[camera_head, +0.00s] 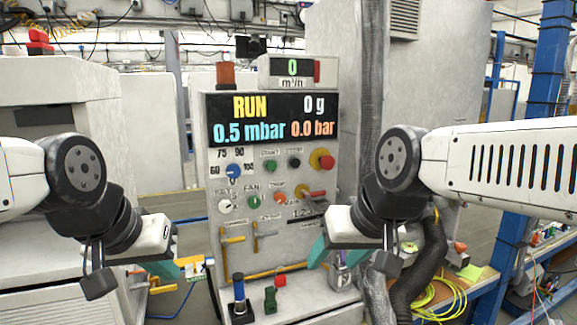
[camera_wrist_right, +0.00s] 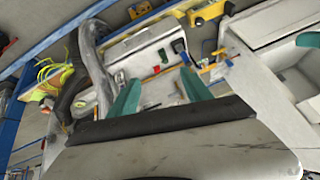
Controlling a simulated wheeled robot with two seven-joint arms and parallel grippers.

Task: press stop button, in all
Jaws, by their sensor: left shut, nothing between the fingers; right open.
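The control panel (camera_head: 268,190) stands upright in the middle of the head view. Its display (camera_head: 270,118) reads RUN, 0 g, 0.5 mbar and 0.0 bar. A black button (camera_head: 294,162) sits under a small label that seems to read STOP, right of the green START button (camera_head: 270,166). My left gripper (camera_head: 166,269) is shut and empty, low and left of the panel. My right gripper (camera_head: 322,252) is open and empty in front of the panel's lower right, below the buttons. Its two teal fingers show apart in the right wrist view (camera_wrist_right: 160,92). Neither gripper touches the black button.
A red knob on a yellow base (camera_head: 322,160) is right of the black button. A blue dial (camera_head: 233,171) and yellow-handled valves (camera_head: 232,239) are also on the panel. Thick dark hoses (camera_head: 428,265) hang at the right. A blue post (camera_head: 545,80) stands far right.

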